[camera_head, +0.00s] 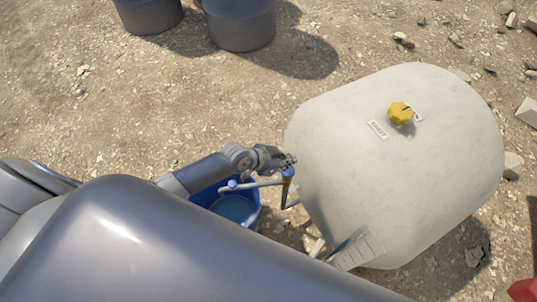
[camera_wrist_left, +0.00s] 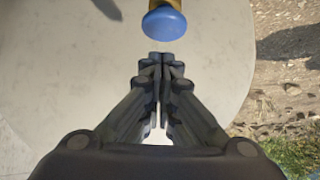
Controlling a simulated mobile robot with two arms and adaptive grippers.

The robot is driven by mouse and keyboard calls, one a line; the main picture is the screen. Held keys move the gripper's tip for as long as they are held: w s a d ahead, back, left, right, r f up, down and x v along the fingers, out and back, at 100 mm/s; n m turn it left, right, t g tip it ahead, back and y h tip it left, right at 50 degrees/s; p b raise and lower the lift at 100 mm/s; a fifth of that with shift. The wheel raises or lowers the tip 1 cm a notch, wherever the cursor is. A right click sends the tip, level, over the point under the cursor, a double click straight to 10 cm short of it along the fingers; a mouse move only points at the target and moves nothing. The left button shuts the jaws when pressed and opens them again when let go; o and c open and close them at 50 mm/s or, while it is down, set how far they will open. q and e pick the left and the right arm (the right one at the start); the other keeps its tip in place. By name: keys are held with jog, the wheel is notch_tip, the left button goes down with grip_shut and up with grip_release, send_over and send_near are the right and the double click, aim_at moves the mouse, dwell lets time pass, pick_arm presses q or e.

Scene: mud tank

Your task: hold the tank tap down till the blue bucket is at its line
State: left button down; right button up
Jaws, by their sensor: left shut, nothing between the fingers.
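The pale tank (camera_head: 400,170) lies at the right in the head view, with a yellow knob (camera_head: 401,113) on top. The tap (camera_head: 287,173) at its left side has a blue top; a blue button (camera_wrist_left: 164,24) on a brass stem shows in the left wrist view. My left gripper (camera_head: 289,160) is shut and empty beside the tap; in the wrist view its fingertips (camera_wrist_left: 161,56) are just below the button, with contact unclear. The blue bucket (camera_head: 254,215) stands under the spout with water (camera_head: 233,208) in it; my arm hides part of it. Its line cannot be made out. My right gripper is out of view.
Two dark buckets (camera_head: 243,30) (camera_head: 148,14) stand at the top of the head view. Stones (camera_head: 404,40) lie around the tank. A red object (camera_head: 523,290) is at the lower right corner. Open gravel lies left of the tank.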

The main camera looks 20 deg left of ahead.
pick_arm(q)
jog(key=v, duration=1)
jog(key=shift+d, duration=0.15)
jog(key=s+d+r+g, duration=0.1)
jog(key=s+d+r, duration=0.1)
jog(key=s+d, duration=0.4)
jog(key=s+a+r+n+g+y, duration=0.1)
jog(key=s+a+r+n+y, duration=0.1)
jog(key=s+a+n+y, duration=0.3)
jog(key=s+a+r+g, duration=0.1)
jog(key=s+a+r, duration=0.15)
jog(key=s, duration=0.45)
notch_tip(320, 180, down, 26)
jog(key=s+g, duration=0.2)
jog(key=s+a+f+g, duration=0.1)
jog(key=s+a+f, duration=0.2)
jog(key=s+f, duration=1.3)
jog(key=shift+s+a+f+y, duration=0.2)
jog(key=shift+s+f+y, duration=0.1)
jog(key=shift+s, duration=0.45)
